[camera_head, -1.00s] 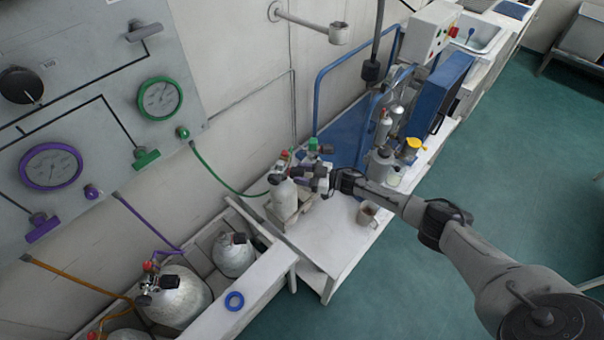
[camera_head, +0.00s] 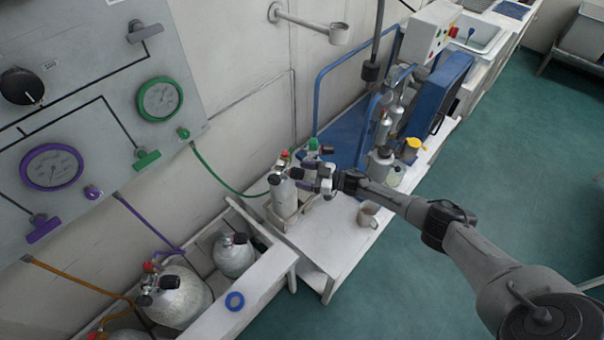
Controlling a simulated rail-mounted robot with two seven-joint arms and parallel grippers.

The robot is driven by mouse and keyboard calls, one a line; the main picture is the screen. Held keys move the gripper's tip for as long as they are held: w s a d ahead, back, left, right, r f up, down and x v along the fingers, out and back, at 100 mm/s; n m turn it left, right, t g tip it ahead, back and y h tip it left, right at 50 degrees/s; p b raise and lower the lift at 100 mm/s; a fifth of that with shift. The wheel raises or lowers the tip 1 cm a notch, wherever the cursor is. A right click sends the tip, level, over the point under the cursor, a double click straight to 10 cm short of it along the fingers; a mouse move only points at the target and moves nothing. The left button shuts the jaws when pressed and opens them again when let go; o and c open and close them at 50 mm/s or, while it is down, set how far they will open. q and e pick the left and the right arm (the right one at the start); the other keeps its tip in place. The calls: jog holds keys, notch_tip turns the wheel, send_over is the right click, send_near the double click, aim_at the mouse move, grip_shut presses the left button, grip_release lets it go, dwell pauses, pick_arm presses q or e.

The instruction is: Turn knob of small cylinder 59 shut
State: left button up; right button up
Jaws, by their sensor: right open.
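A small grey-white cylinder (camera_head: 283,197) stands upright in a holder on the white bench, against the wall. A number on it is too small to read, so I cannot confirm that it is 59. Its valve top has a red part (camera_head: 285,155) and dark fittings, and a green hose reaches it from the panel. My right gripper (camera_head: 303,178) is open beside the valve, on its right. The fingertips are small and partly merge with the valve, so I cannot tell whether they touch the knob. My left gripper is out of view.
A green-topped item (camera_head: 313,145) stands just behind the gripper. A mug (camera_head: 367,214) sits on the bench below my right forearm.

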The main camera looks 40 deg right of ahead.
jog(key=p+v, duration=0.1)
jog(key=v, duration=1.2)
dwell(0.9)
